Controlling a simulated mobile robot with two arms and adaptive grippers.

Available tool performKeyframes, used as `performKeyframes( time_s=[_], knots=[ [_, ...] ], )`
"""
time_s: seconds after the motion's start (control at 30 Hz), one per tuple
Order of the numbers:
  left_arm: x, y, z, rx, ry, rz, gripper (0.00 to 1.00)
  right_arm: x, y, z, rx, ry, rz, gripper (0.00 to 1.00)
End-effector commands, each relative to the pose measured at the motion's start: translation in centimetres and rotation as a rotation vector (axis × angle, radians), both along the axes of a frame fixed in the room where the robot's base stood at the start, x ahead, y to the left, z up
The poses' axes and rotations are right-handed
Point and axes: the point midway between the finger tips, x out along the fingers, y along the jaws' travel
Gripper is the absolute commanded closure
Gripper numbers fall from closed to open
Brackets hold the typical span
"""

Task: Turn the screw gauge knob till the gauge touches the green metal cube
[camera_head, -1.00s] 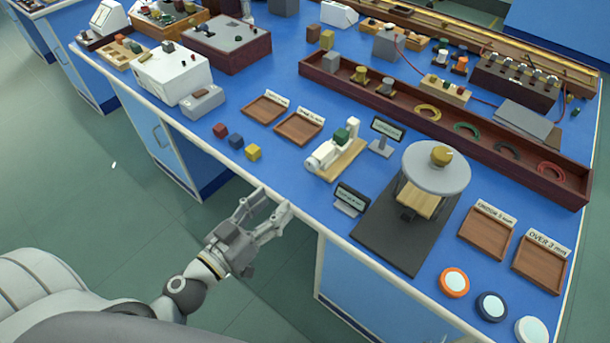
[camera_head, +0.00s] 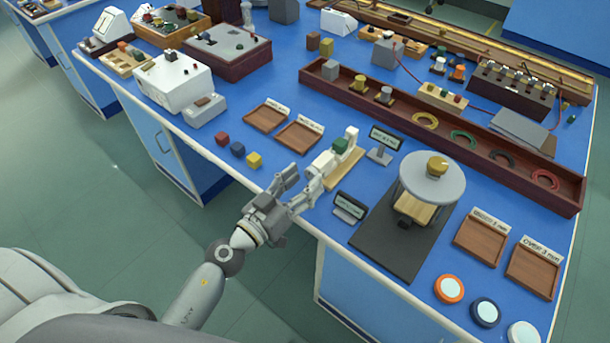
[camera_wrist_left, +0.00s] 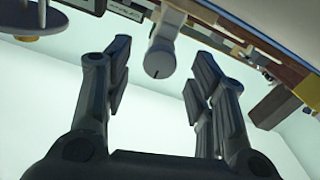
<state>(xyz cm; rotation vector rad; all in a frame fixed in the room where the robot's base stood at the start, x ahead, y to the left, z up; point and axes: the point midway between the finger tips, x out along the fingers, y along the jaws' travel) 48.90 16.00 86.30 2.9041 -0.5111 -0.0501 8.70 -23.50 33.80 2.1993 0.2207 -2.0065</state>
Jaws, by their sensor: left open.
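The white screw gauge (camera_head: 329,168) sits on a tan wooden base (camera_head: 345,170) near the front edge of the blue bench. The green cube (camera_head: 340,145) is in the gauge's frame at the far end; I cannot tell how wide the gap beside it is. My left gripper (camera_head: 302,182) is open at the gauge's near end. In the left wrist view, the whitish knob (camera_wrist_left: 160,58) hangs beyond and between the two open fingers (camera_wrist_left: 155,75), with clear space on both sides. My right gripper is not in view.
Red, blue and yellow cubes (camera_head: 254,160) lie left of the gauge. A small display (camera_head: 349,206) stands close on its right, and another (camera_head: 385,139) behind it. A round-topped instrument (camera_head: 432,178) stands on a dark mat farther right. Two wooden trays (camera_head: 299,136) lie behind left.

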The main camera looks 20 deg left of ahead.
Motion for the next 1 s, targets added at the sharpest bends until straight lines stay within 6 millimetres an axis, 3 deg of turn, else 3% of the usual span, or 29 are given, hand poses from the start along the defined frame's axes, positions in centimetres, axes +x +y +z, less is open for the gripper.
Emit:
performKeyframes(
  time_s=[0.13, 0.47, 0.83, 1.0],
  knots=[
    [0.94, -0.34, 0.07, 0.0, -0.001, 0.0, 0.49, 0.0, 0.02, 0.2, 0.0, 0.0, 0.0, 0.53],
    [1.17, -0.43, -0.03, -0.001, 0.0, 0.0, 0.49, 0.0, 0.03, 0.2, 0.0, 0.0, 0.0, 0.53],
    [1.15, -0.42, -0.02, 0.0, 0.0, 0.0, 0.94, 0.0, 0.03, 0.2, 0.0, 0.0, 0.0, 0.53],
    [1.15, -0.42, 0.0, 0.006, -0.002, 0.0, 0.95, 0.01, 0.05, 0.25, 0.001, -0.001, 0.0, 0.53]
  ],
)
